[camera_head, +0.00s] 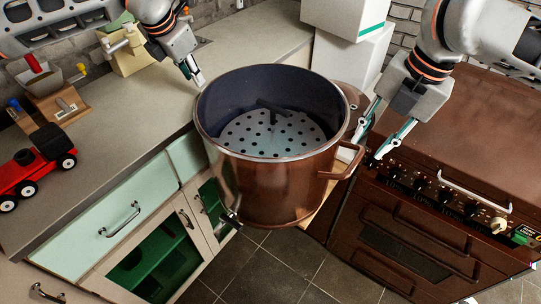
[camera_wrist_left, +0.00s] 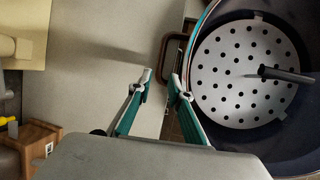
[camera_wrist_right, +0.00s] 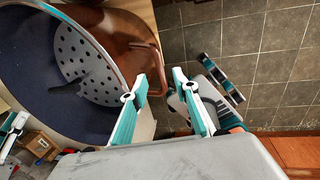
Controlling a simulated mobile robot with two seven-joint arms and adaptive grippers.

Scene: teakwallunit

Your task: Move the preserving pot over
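The preserving pot (camera_head: 285,190) is a large copper-brown pot with a dark blue inside, a perforated plate with a dark handle in it, and a spigot low on its front. It stands upright between the counter and the stove. My left gripper (camera_head: 197,82) is open above the counter beside the pot's rim. In the left wrist view, a pot handle (camera_wrist_left: 166,52) shows just beyond its fingertips (camera_wrist_left: 160,80). My right gripper (camera_head: 366,146) is open and empty beside the pot's right handle (camera_head: 345,162). That handle also shows in the right wrist view (camera_wrist_right: 143,52).
White boxes (camera_head: 352,45) stand behind the pot. The brown stove (camera_head: 440,200) with knobs is on the right. A red toy truck (camera_head: 38,172) and a wooden stand (camera_head: 65,103) are on the grey counter (camera_head: 130,130). Tiled floor (camera_head: 270,265) lies in front.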

